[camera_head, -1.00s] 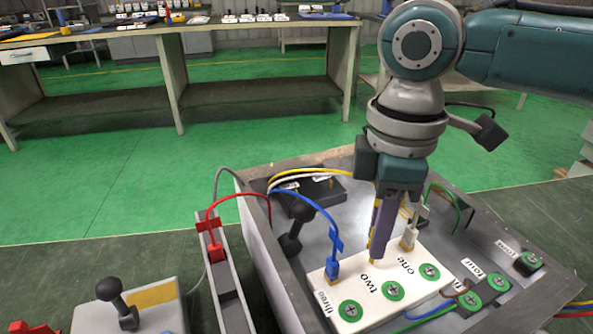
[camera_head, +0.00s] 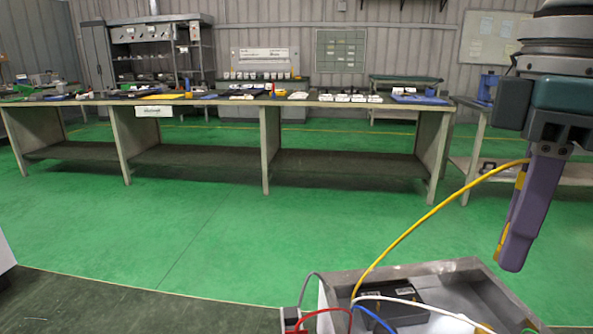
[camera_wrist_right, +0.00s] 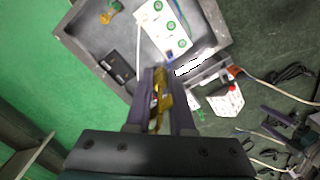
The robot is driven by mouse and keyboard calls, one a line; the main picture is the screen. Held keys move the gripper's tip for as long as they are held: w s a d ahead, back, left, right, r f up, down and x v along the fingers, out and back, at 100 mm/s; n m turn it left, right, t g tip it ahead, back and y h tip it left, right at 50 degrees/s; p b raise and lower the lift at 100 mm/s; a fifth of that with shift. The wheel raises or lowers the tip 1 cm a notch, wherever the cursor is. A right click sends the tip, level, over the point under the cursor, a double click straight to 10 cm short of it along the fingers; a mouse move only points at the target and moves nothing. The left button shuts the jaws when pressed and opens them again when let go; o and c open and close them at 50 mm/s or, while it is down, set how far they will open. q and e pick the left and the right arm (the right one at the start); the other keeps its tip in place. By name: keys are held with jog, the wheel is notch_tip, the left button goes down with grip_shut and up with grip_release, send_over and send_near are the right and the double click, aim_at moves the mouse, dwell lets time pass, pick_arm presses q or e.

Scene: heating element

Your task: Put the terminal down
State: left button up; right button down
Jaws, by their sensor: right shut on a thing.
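My right gripper (camera_head: 520,225) hangs at the right of the head view, fingers pointing down, above and apart from the grey box's far right part. It is shut on the yellow cable's terminal (camera_wrist_right: 160,90), which shows yellow between the purple fingers in the wrist view. The yellow cable (camera_head: 430,212) rises in an arc from the black unit's side to the fingers. The terminal is mostly hidden by the fingers. The white terminal block (camera_wrist_right: 168,32) with green screws lies below in the box. Purplish shapes at the wrist view's right may be my left gripper, but this is unclear.
The grey box (camera_head: 430,268) has raised walls and holds a black unit (camera_head: 388,303). White, red and blue cables run near it. A red-and-white object (camera_wrist_right: 228,102) and loose cables lie beside the box. Green floor separates it from a long workbench (camera_head: 230,104).

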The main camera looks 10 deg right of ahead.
jog(key=s+a+r+m+p, duration=0.1)
jog(key=s+r+m+p, duration=0.1)
jog(key=r+p, duration=1.4)
jog(key=s+a+r+m+p, duration=0.1)
jog(key=s+r+m+p, duration=0.2)
jog(key=r+p, duration=1.4)
jog(key=s+a+r+m+p, duration=0.1)
jog(key=r+m+p, duration=0.3)
jog(key=r+p, duration=1.3)
notch_tip(320, 180, up, 6)
jog(key=shift+s+a+r+m, duration=0.1)
jog(key=shift+s+a+m, duration=0.3)
jog(key=shift+s, duration=0.5)
